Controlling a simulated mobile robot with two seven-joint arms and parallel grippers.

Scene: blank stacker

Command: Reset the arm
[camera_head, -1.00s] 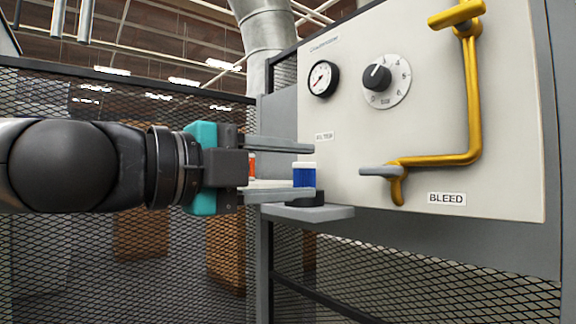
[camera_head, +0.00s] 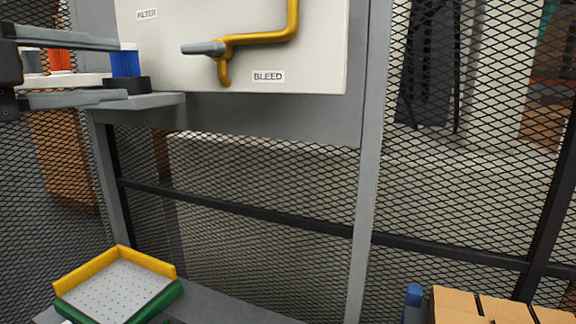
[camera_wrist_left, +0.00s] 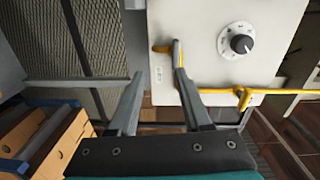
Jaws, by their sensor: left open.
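My left gripper (camera_head: 122,70) is at the upper left of the head view, open, with its two fingers apart and nothing held between them. A blue cartridge with a white top (camera_head: 125,63) stands upright in a black socket (camera_head: 128,85) on the grey shelf (camera_head: 165,101), beyond the fingertips. An orange cartridge (camera_head: 60,61) shows between the fingers, behind them. In the left wrist view the open fingers (camera_wrist_left: 157,82) point towards the panel, with a clear gap. My right gripper is not in view.
The pale panel (camera_head: 180,62) carries a yellow pipe (camera_head: 262,37) with a grey-tipped lever (camera_head: 203,48) close to the fingers. A yellow-and-green-edged tray (camera_head: 115,290) sits lower left. Cardboard boxes (camera_head: 455,305) stand lower right. Mesh fencing (camera_head: 260,190) fills the background.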

